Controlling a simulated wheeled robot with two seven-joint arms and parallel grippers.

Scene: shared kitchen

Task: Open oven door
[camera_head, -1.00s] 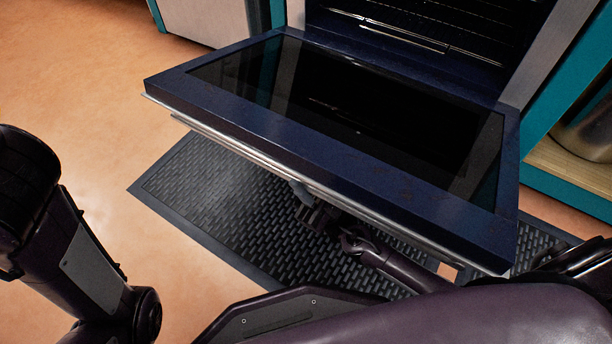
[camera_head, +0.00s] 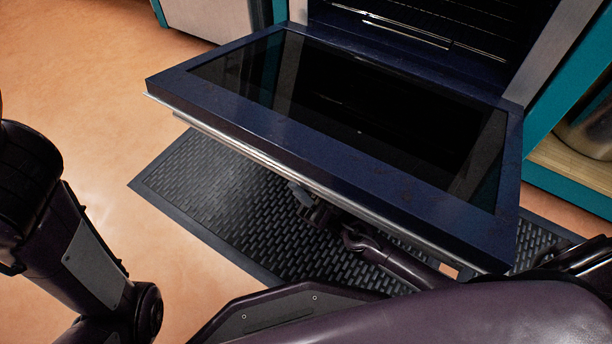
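The oven door (camera_head: 330,185) is dark blue with a black glass panel. It is folded down, its inner face up, and lies nearly flat in front of the oven cavity (camera_head: 430,28), where wire racks show. A metal handle bar (camera_head: 300,178) runs along the door's near edge. My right gripper (camera_head: 302,200) is below that edge, close to the handle. The door hides part of its fingers, so I cannot tell whether they grip or touch the handle. My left arm is at the left edge, away from the door, and its gripper is outside the picture.
A black textured mat (camera_head: 215,190) lies on the orange floor (camera_head: 80,90) under the door. A teal cabinet with an open wooden shelf (camera_head: 570,160) holding a metal pot (camera_head: 590,130) stands to the right. The floor at left is clear.

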